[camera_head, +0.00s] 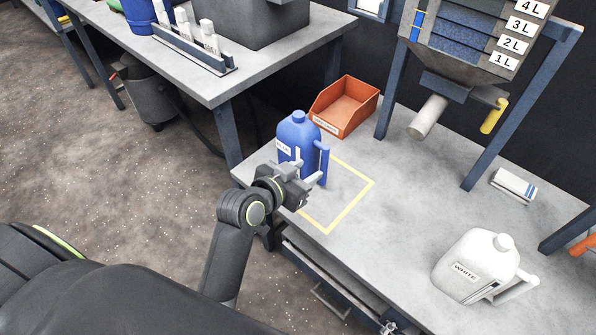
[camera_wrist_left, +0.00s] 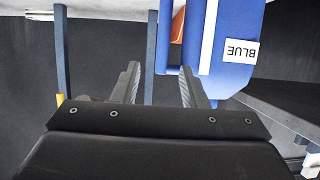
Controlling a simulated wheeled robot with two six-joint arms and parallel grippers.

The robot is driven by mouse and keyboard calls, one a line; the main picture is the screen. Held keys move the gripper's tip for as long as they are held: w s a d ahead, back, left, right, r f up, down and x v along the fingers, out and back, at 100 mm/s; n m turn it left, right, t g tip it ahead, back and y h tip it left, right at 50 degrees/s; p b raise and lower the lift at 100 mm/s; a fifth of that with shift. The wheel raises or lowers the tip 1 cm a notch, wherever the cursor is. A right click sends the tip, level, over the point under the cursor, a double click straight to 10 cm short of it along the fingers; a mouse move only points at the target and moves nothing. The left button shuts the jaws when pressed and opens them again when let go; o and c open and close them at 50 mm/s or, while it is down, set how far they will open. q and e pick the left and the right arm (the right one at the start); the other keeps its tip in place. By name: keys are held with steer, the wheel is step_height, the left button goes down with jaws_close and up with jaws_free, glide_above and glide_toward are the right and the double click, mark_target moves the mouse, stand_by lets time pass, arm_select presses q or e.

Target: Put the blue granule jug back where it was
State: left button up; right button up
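The blue granule jug (camera_head: 297,138) stands upright on the grey table near its left corner, at the back-left of a yellow square outline (camera_head: 351,208). Its handle (camera_head: 323,163) faces right. In the left wrist view the jug (camera_wrist_left: 222,40) shows its BLUE label. My left gripper (camera_head: 312,179) is in front of the jug, close to the handle. In the left wrist view its fingers (camera_wrist_left: 160,85) are apart, with the handle in line with the gap; contact cannot be made out. My right gripper is not in view.
An orange bin (camera_head: 344,106) stands behind the jug. A white jug (camera_head: 474,266) stands at the right front. The hopper (camera_head: 455,55) with its grey spout (camera_head: 428,117) is at the back right. The middle of the table is clear.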

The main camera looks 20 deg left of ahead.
arm_select(q)
steer(key=s+a+f+n+g+y, duration=0.1)
steer(key=s+a+f+g, duration=0.15)
steer(key=s+f, duration=0.45)
steer(key=s+a+f+n+g+y, duration=0.1)
steer(key=s+a+f+g, duration=0.15)
steer(key=f, duration=0.85)
steer(key=s+a+f+n+g+y, duration=0.1)
steer(key=s+a+f+g, duration=0.2)
steer(key=s+f, duration=0.5)
steer(key=s+a+f+n+g+y, duration=0.1)
steer(key=s+a+f+g, duration=0.2)
steer(key=s+f, duration=0.6)
steer(key=s+g, duration=0.1)
steer(key=s, duration=0.3)
steer(key=shift+s+a+f+n, duration=0.15)
steer(key=shift+s+a+n, duration=0.1)
steer(key=shift+n, duration=0.15)
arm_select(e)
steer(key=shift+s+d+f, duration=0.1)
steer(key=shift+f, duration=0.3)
arm_select(q)
steer(key=shift+w, duration=0.1)
